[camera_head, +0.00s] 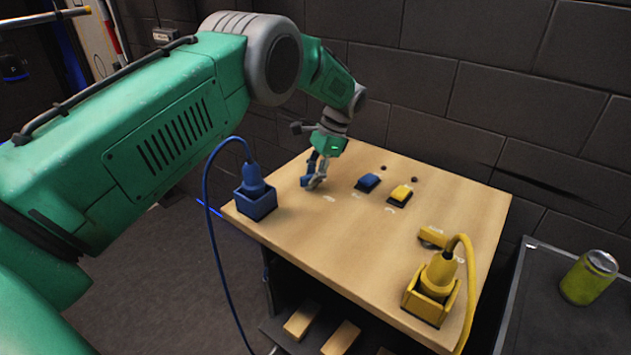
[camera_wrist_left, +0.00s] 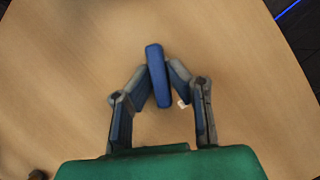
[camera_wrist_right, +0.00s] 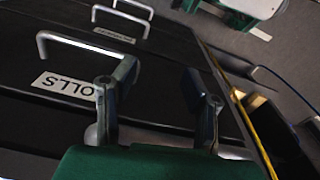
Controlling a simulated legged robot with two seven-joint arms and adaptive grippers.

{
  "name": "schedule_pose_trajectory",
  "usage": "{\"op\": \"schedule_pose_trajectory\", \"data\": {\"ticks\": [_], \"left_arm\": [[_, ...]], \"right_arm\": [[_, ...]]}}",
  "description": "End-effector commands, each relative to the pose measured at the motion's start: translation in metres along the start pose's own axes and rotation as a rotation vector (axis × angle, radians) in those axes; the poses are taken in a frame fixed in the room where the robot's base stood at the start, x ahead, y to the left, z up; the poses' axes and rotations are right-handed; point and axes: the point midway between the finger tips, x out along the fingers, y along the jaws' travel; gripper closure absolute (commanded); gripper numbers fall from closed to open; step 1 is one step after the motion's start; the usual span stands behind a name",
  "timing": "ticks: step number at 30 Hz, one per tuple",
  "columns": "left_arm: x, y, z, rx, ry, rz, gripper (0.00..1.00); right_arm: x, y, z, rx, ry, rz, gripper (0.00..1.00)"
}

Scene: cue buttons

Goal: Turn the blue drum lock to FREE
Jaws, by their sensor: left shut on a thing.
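The blue drum lock (camera_wrist_left: 158,76) shows in the left wrist view as a blue bar on the wooden tabletop, slightly off vertical in the picture. My left gripper (camera_wrist_left: 158,84) is shut on this bar, one fingertip on each side. In the head view my left gripper (camera_head: 314,182) points down at the table's left part and largely hides the lock. Its label cannot be read. My right gripper (camera_wrist_right: 150,88) is open and empty in the right wrist view, in front of dark drawers.
A blue socket box (camera_head: 256,206) with a corded plug stands left. A blue button (camera_head: 368,182), yellow button (camera_head: 400,194) and yellow drum lock (camera_head: 433,237) lie right, with a yellow socket box (camera_head: 428,305) in front. A can (camera_head: 589,277) stands far right. Drawer handles (camera_wrist_right: 85,45) face my right gripper.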

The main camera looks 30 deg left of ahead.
Motion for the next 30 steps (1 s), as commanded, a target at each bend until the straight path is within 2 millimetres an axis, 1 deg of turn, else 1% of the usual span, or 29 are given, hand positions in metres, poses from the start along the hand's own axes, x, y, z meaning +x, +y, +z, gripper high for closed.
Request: {"op": "schedule_pose_trajectory", "data": {"ticks": [1, 9, 15, 22, 30], "left_arm": [[0.002, -0.005, 0.002, -0.045, -0.002, 0.011, 1.0], [0.002, -0.005, 0.002, -0.26, -0.003, 0.102, 1.0], [0.001, -0.006, 0.003, -0.379, -0.003, 0.153, 1.0], [0.001, -0.005, 0.002, -0.462, -0.004, 0.187, 1.0], [0.001, -0.004, 0.002, -0.494, -0.004, 0.202, 1.0]], "right_arm": [[0.004, 0.0, 0.0, 0.0, 0.0, 0.0, 0.6], [0.013, 0.0, 0.001, 0.0, 0.0, 0.0, 0.6], [0.017, 0.0, 0.001, 0.0, 0.0, 0.0, 0.6], [0.019, 0.0, 0.001, 0.0, 0.0, 0.0, 0.6], [0.02, 0.0, 0.001, 0.0, 0.0, 0.0, 0.6]]}}
